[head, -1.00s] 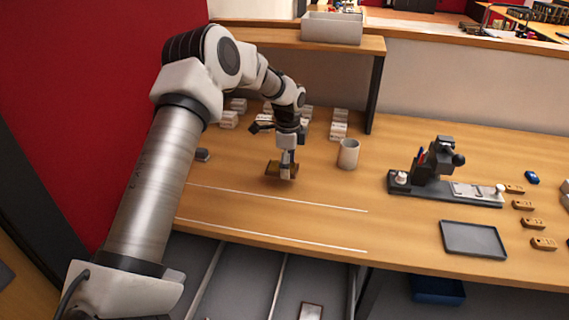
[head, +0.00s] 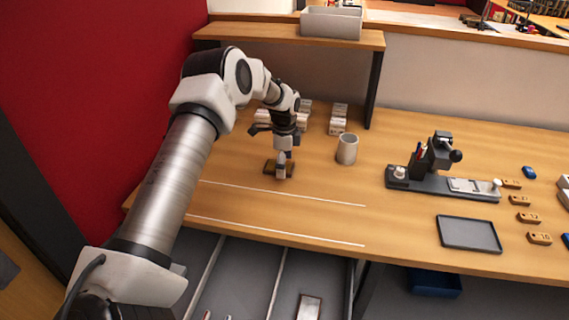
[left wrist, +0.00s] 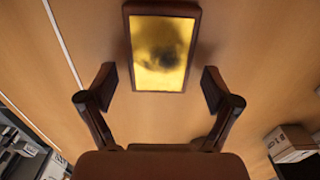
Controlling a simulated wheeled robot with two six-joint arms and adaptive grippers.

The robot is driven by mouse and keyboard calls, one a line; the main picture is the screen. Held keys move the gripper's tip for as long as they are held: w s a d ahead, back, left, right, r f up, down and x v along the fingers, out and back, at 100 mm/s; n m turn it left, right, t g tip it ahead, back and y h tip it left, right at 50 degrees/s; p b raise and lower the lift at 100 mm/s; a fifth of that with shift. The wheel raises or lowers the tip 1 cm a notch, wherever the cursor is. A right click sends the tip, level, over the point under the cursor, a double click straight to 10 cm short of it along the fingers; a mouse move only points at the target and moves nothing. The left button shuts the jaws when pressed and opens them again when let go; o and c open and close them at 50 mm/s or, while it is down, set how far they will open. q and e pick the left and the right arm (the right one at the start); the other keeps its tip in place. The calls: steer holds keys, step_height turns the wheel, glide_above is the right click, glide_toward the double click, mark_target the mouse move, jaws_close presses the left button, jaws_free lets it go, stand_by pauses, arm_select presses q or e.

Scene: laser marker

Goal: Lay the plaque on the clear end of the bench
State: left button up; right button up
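The plaque (left wrist: 161,52), a gold plate on a dark brown wooden backing, lies flat on the bench (head: 330,210). It fills the top middle of the left wrist view. In the head view it shows as a small dark piece (head: 269,167), partly hidden behind my gripper. In the head view this gripper (head: 281,174) points down over the plaque. My right gripper is in neither view.
Two white lines (head: 280,233) run along the bench's front left part, with bare wood between them. A mug (head: 347,149), white boxes (head: 338,118), a marking machine (head: 436,158) and a dark tray (head: 469,233) stand to the right and behind. A raised shelf (head: 250,36) spans the back.

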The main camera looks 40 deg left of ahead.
arm_select(q)
steer(key=shift+r, duration=0.1)
step_height(320, 180, up, 12)
steer(key=b, duration=0.1)
stand_by(0.4)
